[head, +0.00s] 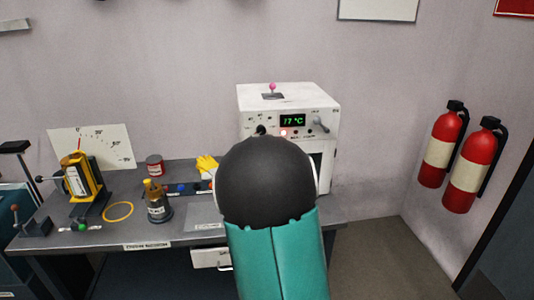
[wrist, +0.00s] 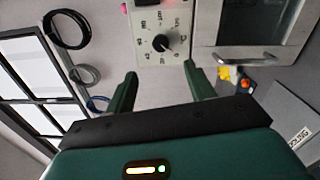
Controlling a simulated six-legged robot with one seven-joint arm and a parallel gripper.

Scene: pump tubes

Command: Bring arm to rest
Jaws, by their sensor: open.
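My gripper (wrist: 159,70) shows in the wrist view with its two green fingers spread apart and nothing between them. A white control panel with a black dial (wrist: 162,43) lies beyond the fingertips. In the head view my teal and black arm rises in the middle of the picture, in front of the white machine (head: 285,96). The arm hides the machine's lower left part and part of the desk. My gripper itself is hidden behind the arm there. The machine has a green display (head: 292,121) reading about 17 °C, a lit red light and a grey lever.
The grey desk (head: 190,228) carries a yellow device (head: 82,178), a yellow ring (head: 118,211), a dark jar (head: 158,205), a red can (head: 155,166) and yellow gloves (head: 206,164). Two fire extinguishers (head: 470,168) hang on the right wall. Floor right of the desk is clear.

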